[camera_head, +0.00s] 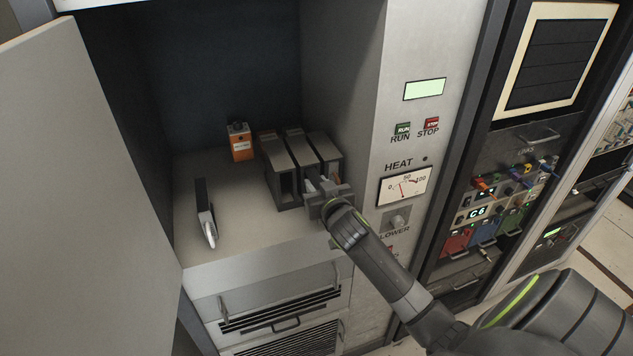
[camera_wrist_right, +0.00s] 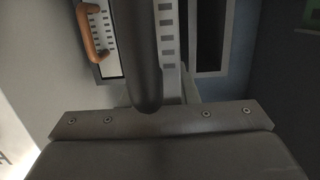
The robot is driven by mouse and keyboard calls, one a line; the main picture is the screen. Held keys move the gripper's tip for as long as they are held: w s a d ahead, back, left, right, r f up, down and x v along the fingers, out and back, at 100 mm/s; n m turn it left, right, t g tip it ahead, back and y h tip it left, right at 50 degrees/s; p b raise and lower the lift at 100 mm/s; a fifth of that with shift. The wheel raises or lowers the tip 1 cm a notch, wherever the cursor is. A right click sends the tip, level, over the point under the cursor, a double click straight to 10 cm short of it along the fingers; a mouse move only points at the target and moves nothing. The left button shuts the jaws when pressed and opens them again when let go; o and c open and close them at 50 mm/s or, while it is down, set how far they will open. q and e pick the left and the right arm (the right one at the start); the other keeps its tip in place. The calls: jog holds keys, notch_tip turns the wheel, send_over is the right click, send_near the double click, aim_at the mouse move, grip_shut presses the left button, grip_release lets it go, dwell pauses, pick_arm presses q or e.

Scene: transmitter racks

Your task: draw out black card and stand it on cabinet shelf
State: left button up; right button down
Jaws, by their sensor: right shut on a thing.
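A thin black card (camera_head: 204,205) with a pale front edge and handle stands upright on the left of the cabinet shelf (camera_head: 235,220), apart from my gripper. A grey rack (camera_head: 285,165) with upright slots stands at the right of the shelf. My right gripper (camera_head: 322,190) is at the front of its right part, shut on a card whose grasped part is mostly hidden by the fingers. In the right wrist view a dark finger (camera_wrist_right: 140,60) covers the middle, beside a pale slotted strip (camera_wrist_right: 168,50). My left gripper is not in view.
An orange box (camera_head: 240,143) stands behind, left of the rack. An orange handle (camera_wrist_right: 93,35) on a pale panel shows in the right wrist view. The open cabinet door (camera_head: 80,150) bounds the left, the control panel (camera_head: 415,150) the right. Shelf between card and rack is clear.

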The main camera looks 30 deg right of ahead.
jog(key=shift+s+a+r, duration=0.1)
jog(key=shift+s, duration=0.3)
jog(key=shift+s, duration=0.2)
jog(key=shift+v, duration=1.1)
jog(key=shift+s+a, duration=0.1)
jog(key=shift+s, duration=0.05)
jog(key=shift+f+v, duration=0.1)
jog(key=shift+v, duration=0.65)
jog(key=shift+f+v, duration=0.15)
jog(key=shift+v, duration=0.65)
jog(key=shift+f, duration=0.1)
